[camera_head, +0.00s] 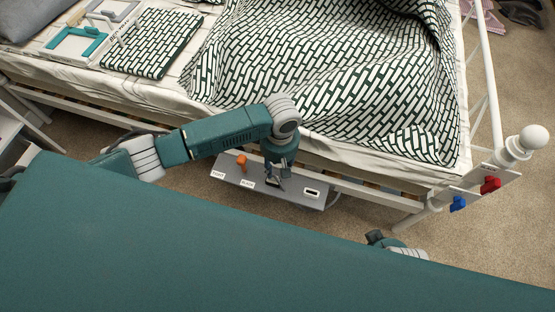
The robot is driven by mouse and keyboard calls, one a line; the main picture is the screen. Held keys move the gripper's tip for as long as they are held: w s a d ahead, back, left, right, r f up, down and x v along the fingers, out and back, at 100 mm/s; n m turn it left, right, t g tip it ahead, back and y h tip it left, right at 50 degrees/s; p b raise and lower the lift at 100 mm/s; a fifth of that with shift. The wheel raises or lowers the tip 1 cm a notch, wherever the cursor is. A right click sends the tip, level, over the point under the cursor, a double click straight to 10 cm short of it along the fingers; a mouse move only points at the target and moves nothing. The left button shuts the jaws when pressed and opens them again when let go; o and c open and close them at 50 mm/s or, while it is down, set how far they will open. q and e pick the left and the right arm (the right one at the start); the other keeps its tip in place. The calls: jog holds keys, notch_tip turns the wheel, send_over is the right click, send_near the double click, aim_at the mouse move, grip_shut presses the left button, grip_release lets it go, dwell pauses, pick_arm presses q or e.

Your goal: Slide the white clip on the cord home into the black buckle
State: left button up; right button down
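A grey board (226,176) sticks out low beside the bed, and small labels are on it. My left gripper (276,178) points down over the middle of this board. A small dark piece (272,184) shows at its fingertips, near the label that seems to read BLACK; it may be the black buckle. Whether the fingers are shut on it is too small to tell. A white piece with a dark slot (311,192) lies on the board to the right; I cannot tell if it is the clip. My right gripper (375,238) shows only in part, behind my teal body.
An orange piece (241,160) stands on the board's left part. A bed with a patterned blanket (330,70) fills the back. A red clip (490,185) and a blue clip (458,203) sit on a plate at the white bedpost (528,140).

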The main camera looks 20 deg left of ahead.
pick_arm(q)
jog(key=shift+r, duration=2.3)
jog(key=shift+d, duration=0.1)
